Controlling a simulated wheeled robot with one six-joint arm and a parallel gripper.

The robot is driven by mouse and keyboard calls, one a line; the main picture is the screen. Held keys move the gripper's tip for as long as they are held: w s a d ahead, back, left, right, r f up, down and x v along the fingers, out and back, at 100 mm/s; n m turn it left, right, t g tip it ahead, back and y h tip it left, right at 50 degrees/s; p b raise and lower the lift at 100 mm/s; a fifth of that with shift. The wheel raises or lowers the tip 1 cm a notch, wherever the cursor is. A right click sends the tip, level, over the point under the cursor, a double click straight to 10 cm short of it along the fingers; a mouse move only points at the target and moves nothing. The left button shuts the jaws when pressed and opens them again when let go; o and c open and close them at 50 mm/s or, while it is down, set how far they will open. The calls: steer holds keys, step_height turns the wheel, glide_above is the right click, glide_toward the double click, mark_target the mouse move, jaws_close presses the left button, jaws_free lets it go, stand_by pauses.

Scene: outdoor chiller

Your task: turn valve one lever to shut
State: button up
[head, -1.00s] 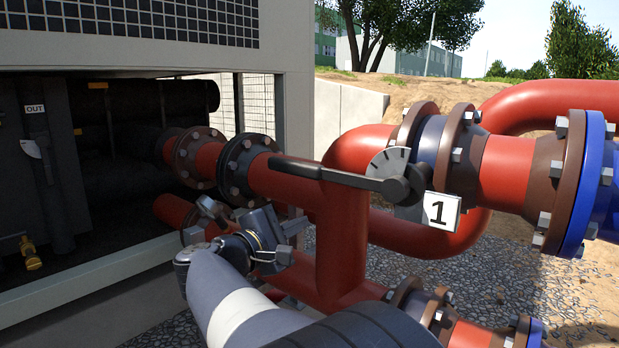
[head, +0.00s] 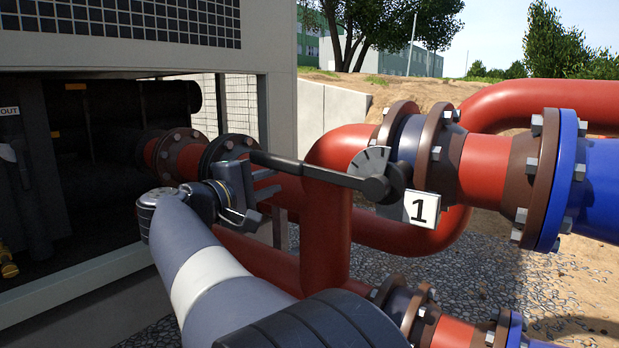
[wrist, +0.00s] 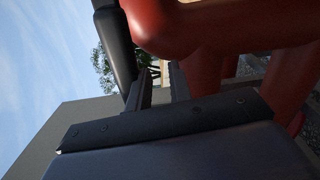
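Valve one has a black lever (head: 308,170) running from its pivot beside a pale graduated dial (head: 370,162) leftward across the red pipe to a thick grip. A white plate marked 1 (head: 421,209) hangs by the pivot. My gripper (head: 274,184) is just below the grip end of the lever, fingers pointing right. In the wrist view its two fingers (wrist: 159,88) stand apart with a gap between them. The lever grip (wrist: 115,45) shows there at upper left, beside the left finger and not between the fingers. Whether they touch is unclear.
A red vertical pipe (head: 325,235) stands close to the right of my gripper and fills the wrist view's top. The chiller housing (head: 245,95) and its dark opening are on the left. Lower red pipes with flanges (head: 410,312) run below, over gravel (head: 480,290).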

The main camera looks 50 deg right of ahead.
steer(key=o, duration=0.5)
steer(key=shift+s+a, duration=0.15)
steer(key=shift+a, duration=1.6)
steer(key=shift+s+a, duration=0.1)
steer(key=shift+a, duration=1.65)
steer(key=a, duration=0.7)
steer(key=s+a+p, duration=0.1)
steer(key=a, duration=0.2)
steer(key=shift+a, duration=0.4)
steer(key=shift+w+d, duration=0.1)
steer(key=d, duration=0.7)
steer(key=w+d+b, duration=0.1)
steer(key=d, duration=0.3)
steer(key=shift+d, duration=0.35)
steer(key=shift+a, duration=0.1)
